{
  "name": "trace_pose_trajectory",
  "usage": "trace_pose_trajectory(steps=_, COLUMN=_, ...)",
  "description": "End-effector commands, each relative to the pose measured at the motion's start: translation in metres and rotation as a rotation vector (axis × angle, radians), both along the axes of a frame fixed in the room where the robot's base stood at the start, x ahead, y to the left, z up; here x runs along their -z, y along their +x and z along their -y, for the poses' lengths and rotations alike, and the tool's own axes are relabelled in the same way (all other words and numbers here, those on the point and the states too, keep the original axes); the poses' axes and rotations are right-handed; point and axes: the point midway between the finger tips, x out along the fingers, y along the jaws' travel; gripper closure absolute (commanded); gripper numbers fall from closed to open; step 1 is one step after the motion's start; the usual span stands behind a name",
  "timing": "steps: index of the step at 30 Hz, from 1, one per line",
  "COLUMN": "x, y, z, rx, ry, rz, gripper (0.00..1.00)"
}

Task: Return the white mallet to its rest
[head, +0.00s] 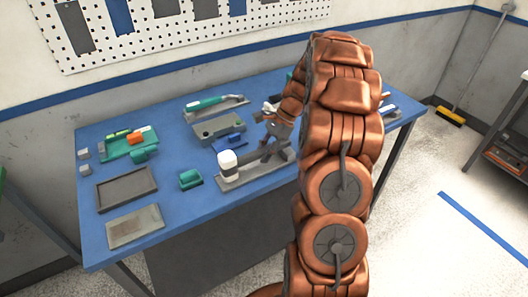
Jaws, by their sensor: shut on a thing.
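The white mallet (228,162) has a white head with a dark band and a dark handle running right toward my gripper. It is over the left end of a long grey rest (234,184) near the front of the blue table. I cannot tell whether the mallet touches the rest or is slightly above it. My gripper (267,148) is shut on the mallet's handle, right of the head. My copper-coloured arm hides the right end of the rest and part of the table.
A grey block (217,128) and a blue piece (229,142) stand just behind the mallet. A teal-handled tool (206,104) lies farther back. A teal block (190,179), an empty dark tray (126,188) and a grey plate (135,226) are to the left.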

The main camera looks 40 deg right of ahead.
Motion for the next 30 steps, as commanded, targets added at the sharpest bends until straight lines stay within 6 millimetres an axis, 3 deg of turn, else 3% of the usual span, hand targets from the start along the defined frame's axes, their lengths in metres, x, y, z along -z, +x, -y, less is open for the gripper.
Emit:
trace_pose_trajectory(steps=25, x=0.014, y=0.0, z=0.0, rx=0.0, ry=0.001, rz=0.0, gripper=1.0)
trace_pose_trajectory(steps=26, x=0.013, y=0.0, z=0.0, rx=0.0, ry=0.001, rz=0.0, gripper=0.71)
trace_pose_trajectory(steps=30, x=0.013, y=0.0, z=0.0, rx=0.0, ry=0.001, rz=0.0, gripper=0.57)
